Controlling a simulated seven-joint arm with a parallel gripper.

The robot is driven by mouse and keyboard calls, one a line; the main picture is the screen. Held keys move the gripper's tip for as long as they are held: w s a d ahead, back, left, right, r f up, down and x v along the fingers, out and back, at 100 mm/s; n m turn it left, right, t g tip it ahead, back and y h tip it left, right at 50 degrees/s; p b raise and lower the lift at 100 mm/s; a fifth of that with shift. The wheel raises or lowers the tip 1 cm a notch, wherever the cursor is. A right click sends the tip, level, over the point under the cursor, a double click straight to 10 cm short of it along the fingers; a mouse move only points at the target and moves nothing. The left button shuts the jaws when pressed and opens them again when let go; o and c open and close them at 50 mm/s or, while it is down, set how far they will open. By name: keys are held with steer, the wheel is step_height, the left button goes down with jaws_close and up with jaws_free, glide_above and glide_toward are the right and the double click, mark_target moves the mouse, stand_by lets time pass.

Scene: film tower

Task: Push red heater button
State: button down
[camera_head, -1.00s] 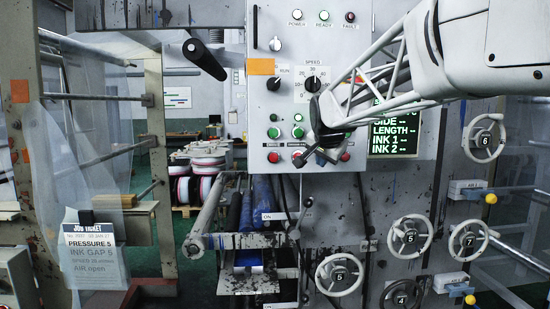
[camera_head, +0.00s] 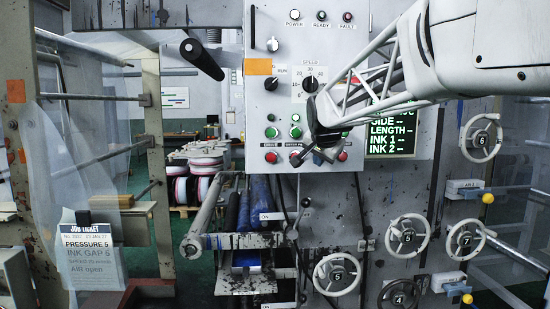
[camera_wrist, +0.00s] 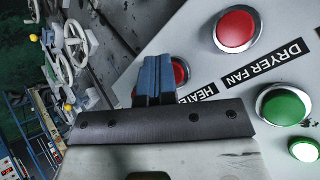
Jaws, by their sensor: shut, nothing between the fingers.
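The red heater button (camera_wrist: 181,72) shows in the wrist view beside the partly covered HEATER label (camera_wrist: 198,93). My gripper's blue fingers hide part of it. In the head view a red button (camera_head: 343,156), apparently the heater one, sits at the right end of the lower button row, just right of my gripper's dark end. My gripper (camera_wrist: 154,60) is shut and empty, its fingertips overlapping the button's edge in the wrist view. I cannot tell whether they touch it. In the head view the gripper (camera_head: 320,155) is in front of the panel, its tips hard to make out.
The red dryer fan button (camera_wrist: 237,29) and a green button (camera_wrist: 284,106) flank the DRYER FAN label in the wrist view. The speed dial (camera_head: 311,84) is above. A screen (camera_head: 392,135) is to the right, and handwheels (camera_head: 337,274) are below.

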steer(key=shift+s, duration=0.9)
steer(key=shift+s, duration=0.15)
steer(key=shift+s, duration=2.3)
steer(key=s+f+n+g, duration=0.2)
steer(key=s+f, duration=0.6)
steer(key=s, duration=0.4)
steer(key=s+a+f+n+g, duration=0.1)
steer(key=s+f+n+g, duration=0.1)
steer(key=s+f, duration=0.7)
steer(key=s+f+n+g+y, duration=0.1)
steer(key=s+f+n, duration=0.3)
steer(key=s+f, duration=0.5)
steer(key=s+g, duration=0.1)
steer(key=s, duration=0.7)
steer(key=shift+a, duration=0.25)
